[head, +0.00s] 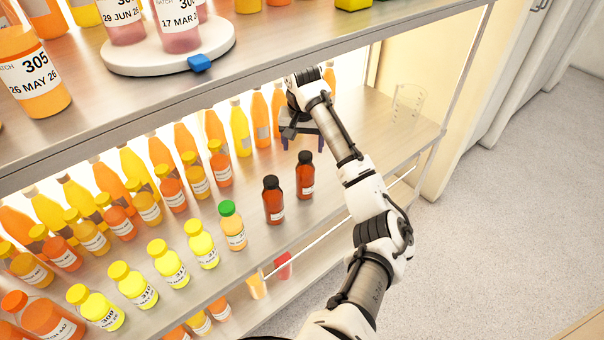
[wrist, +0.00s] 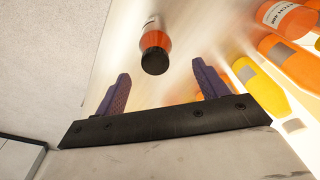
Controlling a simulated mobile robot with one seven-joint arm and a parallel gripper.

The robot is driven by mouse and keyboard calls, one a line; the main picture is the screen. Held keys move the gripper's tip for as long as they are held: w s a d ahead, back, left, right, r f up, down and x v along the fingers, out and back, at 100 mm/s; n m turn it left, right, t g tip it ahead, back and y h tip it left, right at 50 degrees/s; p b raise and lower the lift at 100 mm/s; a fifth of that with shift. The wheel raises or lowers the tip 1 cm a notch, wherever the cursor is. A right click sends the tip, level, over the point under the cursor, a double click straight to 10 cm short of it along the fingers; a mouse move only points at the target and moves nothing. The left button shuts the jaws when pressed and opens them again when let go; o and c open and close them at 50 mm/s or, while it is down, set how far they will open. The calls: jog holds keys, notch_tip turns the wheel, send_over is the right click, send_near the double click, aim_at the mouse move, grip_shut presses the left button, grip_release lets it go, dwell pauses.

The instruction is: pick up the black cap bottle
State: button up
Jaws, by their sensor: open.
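Two dark amber bottles with black caps stand upright on the middle shelf, a left one (head: 273,202) and a right one (head: 305,176). My gripper (head: 302,146) is open and empty above the shelf, behind the right bottle in the head view. In the wrist view, one black-capped bottle (wrist: 154,52) shows just beyond and between the purple fingers of my gripper (wrist: 160,72), apart from them. I cannot tell for sure which of the two it is. Its cap faces the camera, and part of its white label shows.
A green-capped bottle (head: 232,226) and several yellow-capped bottles stand left along the shelf front. Orange and yellow bottles (wrist: 262,88) fill the back. The upper shelf (head: 260,72) hangs over my gripper. A clear beaker (head: 406,104) stands at the right; the shelf around it is free.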

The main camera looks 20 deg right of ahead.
aim_at(305, 155)
jog(key=f, duration=0.1)
jog(key=f+p, duration=0.1)
jog(key=f, duration=0.2)
jog(key=shift+d+f, duration=0.25)
jog(key=shift+d, duration=0.15)
jog(key=shift+f, duration=0.5)
jog(key=shift+w, duration=0.1)
jog(key=c, duration=1.6)
jog(key=shift+o, duration=0.2)
jog(key=shift+r, duration=0.1)
